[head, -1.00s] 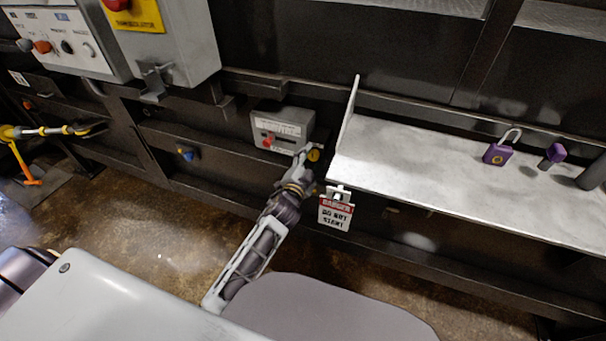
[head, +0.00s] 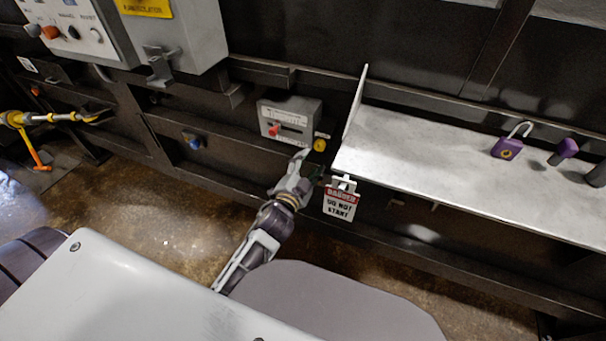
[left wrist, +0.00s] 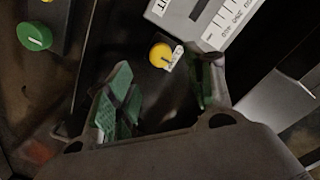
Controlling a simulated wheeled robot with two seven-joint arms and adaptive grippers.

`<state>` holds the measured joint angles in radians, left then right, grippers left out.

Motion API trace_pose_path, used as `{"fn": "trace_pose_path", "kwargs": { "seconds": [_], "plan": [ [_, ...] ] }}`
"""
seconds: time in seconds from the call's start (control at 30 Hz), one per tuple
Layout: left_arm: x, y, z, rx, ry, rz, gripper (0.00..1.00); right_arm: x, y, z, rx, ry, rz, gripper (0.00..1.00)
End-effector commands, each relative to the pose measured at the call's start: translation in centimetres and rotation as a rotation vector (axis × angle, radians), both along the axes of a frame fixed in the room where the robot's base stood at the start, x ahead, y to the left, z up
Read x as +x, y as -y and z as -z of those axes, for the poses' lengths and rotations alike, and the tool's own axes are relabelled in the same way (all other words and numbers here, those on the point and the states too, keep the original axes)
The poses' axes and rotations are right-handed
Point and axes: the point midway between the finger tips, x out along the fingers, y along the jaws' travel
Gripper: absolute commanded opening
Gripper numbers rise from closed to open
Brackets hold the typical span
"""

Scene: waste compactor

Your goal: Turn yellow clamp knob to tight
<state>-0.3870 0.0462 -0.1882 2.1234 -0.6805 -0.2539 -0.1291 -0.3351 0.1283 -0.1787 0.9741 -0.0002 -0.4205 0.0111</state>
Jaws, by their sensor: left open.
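The yellow clamp knob (head: 320,144) is a small round knob on the dark panel, just below and right of a grey box with a red slider. In the left wrist view, the knob (left wrist: 160,55) has a pale pointer or tab on its right side and lies ahead of the fingers. My left gripper (head: 307,168) is just below the knob in the head view. In the left wrist view, my left gripper (left wrist: 162,92) is open, its green-padded fingers apart with nothing between them. The gap to the knob is hard to judge. My right gripper is not visible.
The grey box (head: 290,113) sits above the knob. A metal shelf (head: 450,175) stands to the right, with a purple padlock (head: 507,149). A danger tag (head: 341,203) hangs from its edge near my gripper. A blue knob (head: 194,142) is left.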

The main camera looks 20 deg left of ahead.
Motion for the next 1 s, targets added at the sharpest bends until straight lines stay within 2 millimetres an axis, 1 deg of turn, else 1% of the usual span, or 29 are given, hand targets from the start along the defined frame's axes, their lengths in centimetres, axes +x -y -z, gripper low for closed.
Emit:
{"fn": "trace_pose_path", "kwargs": {
  "seconds": [0.3, 0.5, 0.7, 1.0],
  "plan": [
    [-2.5, -0.1, 0.0, -0.001, -0.001, 0.0, 0.53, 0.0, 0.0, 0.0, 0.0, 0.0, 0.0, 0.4],
    [-3.7, -0.1, -0.1, -0.002, 0.0, 0.0, 0.53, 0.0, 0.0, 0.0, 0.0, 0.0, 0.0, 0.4],
    [-4.1, -0.1, -0.2, -0.001, 0.0, 0.0, 0.53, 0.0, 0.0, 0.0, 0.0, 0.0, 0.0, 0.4],
    [-4.2, -0.2, -0.2, 0.0, 0.0, 0.0, 0.53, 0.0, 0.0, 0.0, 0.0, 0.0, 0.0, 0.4]
  ]
}}
